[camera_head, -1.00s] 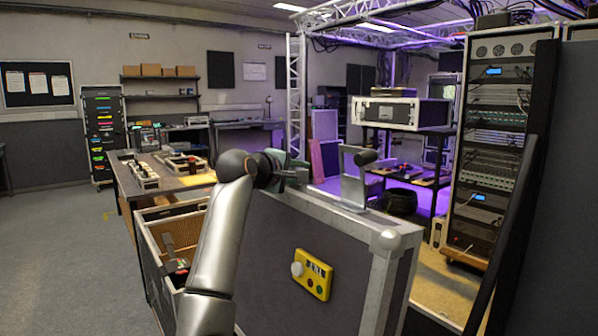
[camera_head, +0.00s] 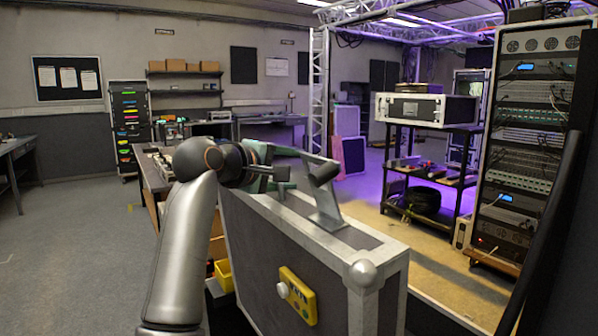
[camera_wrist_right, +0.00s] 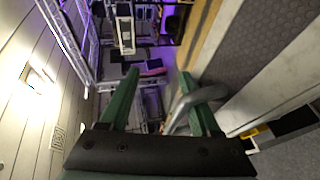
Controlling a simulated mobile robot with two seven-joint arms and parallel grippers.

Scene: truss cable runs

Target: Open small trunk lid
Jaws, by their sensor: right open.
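The small trunk's lid (camera_head: 300,265) is a dark grey panel with pale metal edges, standing steeply upright in the head view. It has a yellow tag (camera_head: 298,295) on its face and a metal handle (camera_head: 328,190) on its top edge. The trunk's body is mostly hidden behind my arm and the lid. My right gripper (camera_head: 265,180) is at the lid's top edge, left of the handle. In the right wrist view its green fingers (camera_wrist_right: 162,95) are apart. The handle (camera_wrist_right: 190,100) crosses close to the right finger; I cannot tell if they touch. My left gripper is out of view.
A yellow bin (camera_head: 223,275) shows between my arm and the lid. A workbench (camera_head: 150,175) stands behind my arm. A rack (camera_head: 525,140) and a black cart (camera_head: 432,165) with a flight case are at the right. Floor at the left is clear.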

